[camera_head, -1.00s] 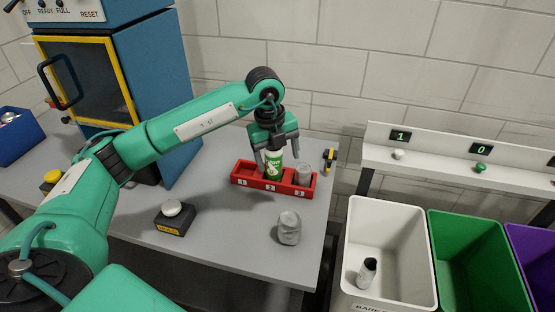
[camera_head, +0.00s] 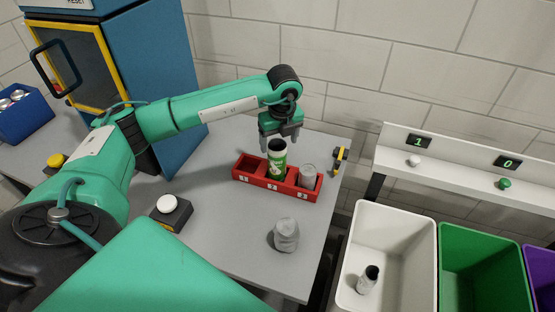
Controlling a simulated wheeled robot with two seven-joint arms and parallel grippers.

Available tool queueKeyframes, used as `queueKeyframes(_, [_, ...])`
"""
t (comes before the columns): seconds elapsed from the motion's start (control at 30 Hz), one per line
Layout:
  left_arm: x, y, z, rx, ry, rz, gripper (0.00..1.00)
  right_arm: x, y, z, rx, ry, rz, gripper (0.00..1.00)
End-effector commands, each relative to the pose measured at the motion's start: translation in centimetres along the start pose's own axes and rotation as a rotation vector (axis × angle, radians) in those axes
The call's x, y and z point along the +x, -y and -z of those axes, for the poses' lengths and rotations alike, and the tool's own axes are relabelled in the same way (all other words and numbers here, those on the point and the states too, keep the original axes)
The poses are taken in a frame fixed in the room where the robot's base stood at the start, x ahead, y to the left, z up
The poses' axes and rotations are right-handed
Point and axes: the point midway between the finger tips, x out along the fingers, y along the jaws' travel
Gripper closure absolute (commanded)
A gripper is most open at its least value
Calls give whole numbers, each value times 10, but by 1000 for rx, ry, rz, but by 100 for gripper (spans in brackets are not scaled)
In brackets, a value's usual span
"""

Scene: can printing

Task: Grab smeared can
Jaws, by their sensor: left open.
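A green and white printed can (camera_head: 277,161) stands upright in the middle slot of the red rack (camera_head: 242,179). A bare grey can (camera_head: 307,176) stands in the rack's right slot, and the left slot looks empty. My left gripper (camera_head: 281,146) is open, behind and above the green can, with its fingers pointing down; whether it touches the can cannot be told. A crumpled-looking grey can (camera_head: 286,235) stands on the table in front of the rack. I cannot make out a smear on the green can. My right gripper is not in view.
A white bin (camera_head: 352,281) holding a can (camera_head: 368,279), a green bin (camera_head: 484,265) and a purple bin (camera_head: 541,278) stand right of the table (camera_head: 225,233). A button box (camera_head: 171,212) sits front left. A blue cabinet (camera_head: 160,75) stands behind.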

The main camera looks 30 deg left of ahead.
Motion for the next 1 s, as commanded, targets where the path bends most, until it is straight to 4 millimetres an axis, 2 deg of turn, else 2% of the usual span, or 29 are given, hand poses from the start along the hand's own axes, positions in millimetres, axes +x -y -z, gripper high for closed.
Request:
queueKeyframes(0.17, [9, 0, 0, 0, 0, 0, 24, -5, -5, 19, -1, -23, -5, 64])
queueKeyframes(0.3, [21, -3, -1, 1, -1, -3, 24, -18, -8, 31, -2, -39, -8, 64])
queueKeyframes(0.6, [57, -4, -1, 1, 0, 0, 24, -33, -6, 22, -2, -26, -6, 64])
queueKeyframes(0.83, [60, -4, -1, 1, 0, 1, 24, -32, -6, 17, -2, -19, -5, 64])
queueKeyframes(0.87, [60, -4, -1, 1, 0, 1, 28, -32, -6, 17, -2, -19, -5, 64])
queueKeyframes(1.0, [59, -4, -1, 1, 0, 1, 56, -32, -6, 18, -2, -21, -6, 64])
